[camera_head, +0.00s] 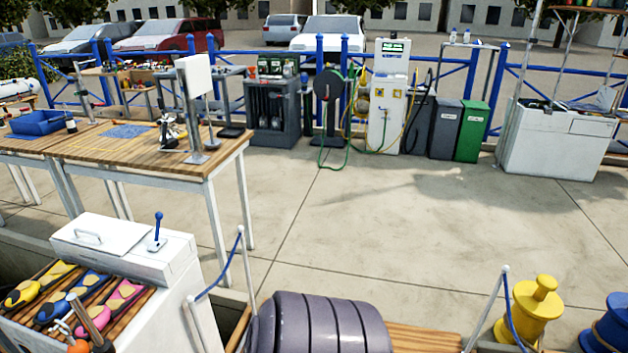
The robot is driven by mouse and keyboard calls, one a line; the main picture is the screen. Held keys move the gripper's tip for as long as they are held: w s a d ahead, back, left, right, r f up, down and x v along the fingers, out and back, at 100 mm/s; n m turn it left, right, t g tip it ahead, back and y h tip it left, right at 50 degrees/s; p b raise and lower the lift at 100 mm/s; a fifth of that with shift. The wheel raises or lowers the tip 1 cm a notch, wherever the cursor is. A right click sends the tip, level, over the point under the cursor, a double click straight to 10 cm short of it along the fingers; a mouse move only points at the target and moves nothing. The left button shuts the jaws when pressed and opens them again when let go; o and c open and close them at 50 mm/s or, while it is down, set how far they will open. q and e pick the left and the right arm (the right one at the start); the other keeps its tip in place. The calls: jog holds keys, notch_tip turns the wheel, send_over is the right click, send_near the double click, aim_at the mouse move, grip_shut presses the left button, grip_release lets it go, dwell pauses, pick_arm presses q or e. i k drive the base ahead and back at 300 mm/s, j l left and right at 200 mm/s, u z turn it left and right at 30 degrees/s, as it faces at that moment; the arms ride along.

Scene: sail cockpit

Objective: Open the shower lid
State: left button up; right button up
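A white box (165,262) stands at the lower left, with a white lid (98,231) on its top. The lid carries a small light handle (86,236) and lies flat and shut. I cannot tell for certain whether this is the shower lid; no other lid marked as a shower shows. A blue-knobbed lever (158,232) stands upright on the box, right of the lid. Neither of my grippers is in view.
Yellow, blue and pink handled items (72,292) lie on slatted wood in front of the box. A dark ribbed roll (318,325) fills the bottom middle. Yellow (530,310) and blue bollards stand at right. A wooden-topped table (130,150) stands behind. The middle floor is clear.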

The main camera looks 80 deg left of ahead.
aim_at(103, 234)
jog(key=u, duration=4.4)
